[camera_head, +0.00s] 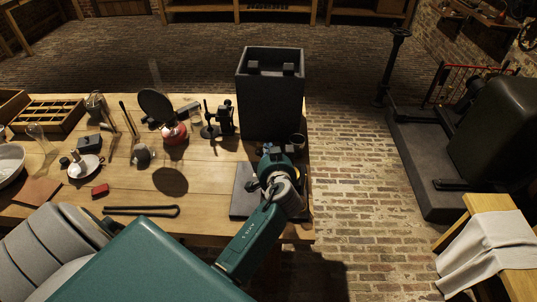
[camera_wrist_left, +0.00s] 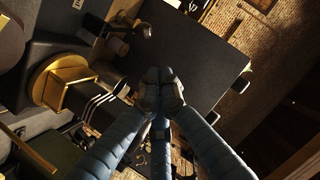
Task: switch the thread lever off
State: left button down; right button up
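I cannot pick out the thread lever for certain in either view. My left gripper (camera_head: 275,160) is at the right end of the table, over a dark flat slab (camera_head: 242,200) and in front of a tall dark box (camera_head: 270,105). In the left wrist view the fingertips of my left gripper (camera_wrist_left: 160,85) meet, with nothing visible between them. Behind them is a large dark panel (camera_wrist_left: 195,50). To its left are a round brass-coloured part (camera_wrist_left: 55,80) and several thin curved rods (camera_wrist_left: 97,105). The gripper and arm hide part of the slab. My right gripper is not in view.
The wooden table (camera_head: 215,175) carries a red flask (camera_head: 174,134), black stands (camera_head: 221,120), a black bar (camera_head: 141,210) and a small red block (camera_head: 100,191).

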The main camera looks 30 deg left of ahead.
pick_arm(q)
jog(key=p+v, duration=0.2)
jog(key=v, duration=0.7)
jog(key=shift+g+h, duration=0.6)
jog(key=shift+g, duration=0.2)
jog(key=s+f, duration=0.2)
jog(key=s, duration=0.1)
jog(key=s+f, duration=0.1)
jog(key=shift+s+a, duration=0.4)
jog(key=s+d+f+m+g+h, duration=0.2)
jog(key=s+d+g+h, duration=0.3)
jog(key=s, duration=0.6)
jog(key=s+d+f+m+h, duration=0.2)
jog(key=s+d+h, duration=0.2)
jog(key=s+d, duration=0.5)
jog(key=s+a+f+g+b, duration=0.1)
jog(key=s+f+b, duration=0.1)
jog(key=f, duration=1.4)
jog(key=s+a+f+g+b, duration=0.1)
jog(key=s+f+b, duration=0.15)
jog(key=f, duration=1.45)
jog(key=s+a+f+g+b, duration=0.1)
jog(key=s+a+f+b, duration=0.1)
jog(key=s+f, duration=1.4)
jog(key=shift+s+a+m+y, duration=0.2)
jog(key=shift+a+m+y, duration=0.1)
jog(key=shift+a+m, duration=0.15)
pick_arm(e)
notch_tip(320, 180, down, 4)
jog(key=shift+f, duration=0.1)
